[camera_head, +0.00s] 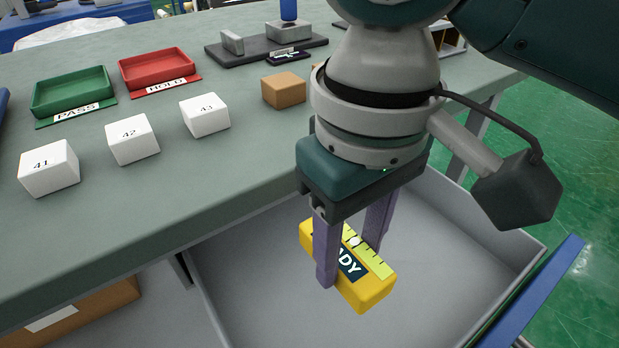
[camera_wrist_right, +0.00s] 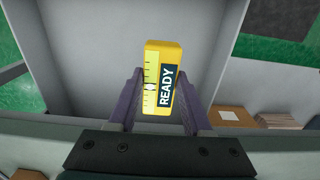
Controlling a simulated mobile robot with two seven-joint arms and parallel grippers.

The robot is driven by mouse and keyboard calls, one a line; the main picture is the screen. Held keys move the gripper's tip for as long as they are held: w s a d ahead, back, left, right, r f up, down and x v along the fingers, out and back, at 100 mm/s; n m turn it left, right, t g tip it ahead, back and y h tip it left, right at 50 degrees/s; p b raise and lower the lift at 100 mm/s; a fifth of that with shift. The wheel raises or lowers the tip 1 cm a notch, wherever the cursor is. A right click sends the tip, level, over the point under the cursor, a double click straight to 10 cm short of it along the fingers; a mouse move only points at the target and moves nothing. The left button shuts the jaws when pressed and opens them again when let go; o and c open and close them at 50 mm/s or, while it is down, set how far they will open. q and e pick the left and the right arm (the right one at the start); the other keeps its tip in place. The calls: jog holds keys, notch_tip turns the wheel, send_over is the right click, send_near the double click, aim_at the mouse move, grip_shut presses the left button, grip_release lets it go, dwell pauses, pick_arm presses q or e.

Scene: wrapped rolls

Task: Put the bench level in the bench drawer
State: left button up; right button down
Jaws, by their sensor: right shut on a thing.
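The bench level is a yellow block (camera_head: 375,289) with a pale green vial strip and a dark "READY" label. My right gripper (camera_head: 350,262) is shut on it, with its purple fingers on either side. The bench level also shows between the fingers in the right wrist view (camera_wrist_right: 163,62). The open grey bench drawer (camera_head: 450,262) lies below it. The level is over the drawer's inside; I cannot tell how far it is above the floor. My left gripper is not in view.
On the green bench top (camera_head: 230,165) stand white blocks 41 (camera_head: 49,168), 42 (camera_head: 132,139) and 43 (camera_head: 205,114), a tan block (camera_head: 284,90), a green tray (camera_head: 71,92) and a red tray (camera_head: 157,68). The bench edge runs beside the drawer.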

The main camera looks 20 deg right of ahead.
jog(key=b, duration=0.3)
send_over(338, 325)
notch_tip(338, 325, down, 9)
jog(key=shift+f, duration=0.1)
notch_tip(338, 325, down, 4)
jog(key=shift+f+b, duration=0.1)
jog(key=shift+b, duration=0.8)
jog(key=shift+f, duration=0.2)
jog(key=shift+c, duration=1.7)
grip_release()
